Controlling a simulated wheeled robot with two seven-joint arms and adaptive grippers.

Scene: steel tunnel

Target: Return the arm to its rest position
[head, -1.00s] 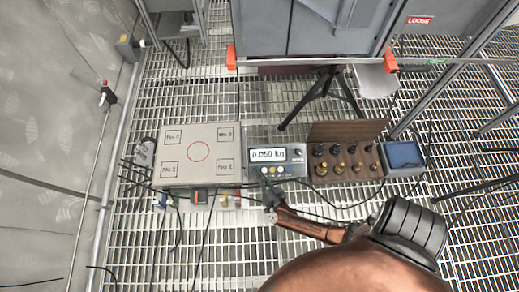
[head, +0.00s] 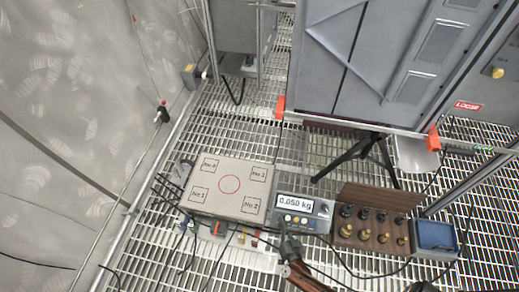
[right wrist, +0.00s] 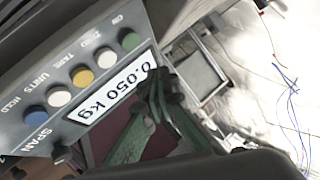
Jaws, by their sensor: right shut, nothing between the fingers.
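My right gripper (head: 289,242) is shut and empty, in front of the scale's display unit (head: 304,211), which reads 0.050 kg. In the right wrist view its green-tinted fingers (right wrist: 154,88) are together and overlap the display unit (right wrist: 75,80) with its round coloured buttons; whether they touch it I cannot tell. Part of my brown right arm shows at the bottom edge of the head view. My left gripper is not in view.
A beige scale plate (head: 206,187) with a red circle and numbered squares looks bare. A wooden rack (head: 372,199) holds several brass and dark weights. A blue-topped box (head: 435,236) stands right of it. Cables lie on the grating, and a grey cabinet (head: 380,60) stands behind.

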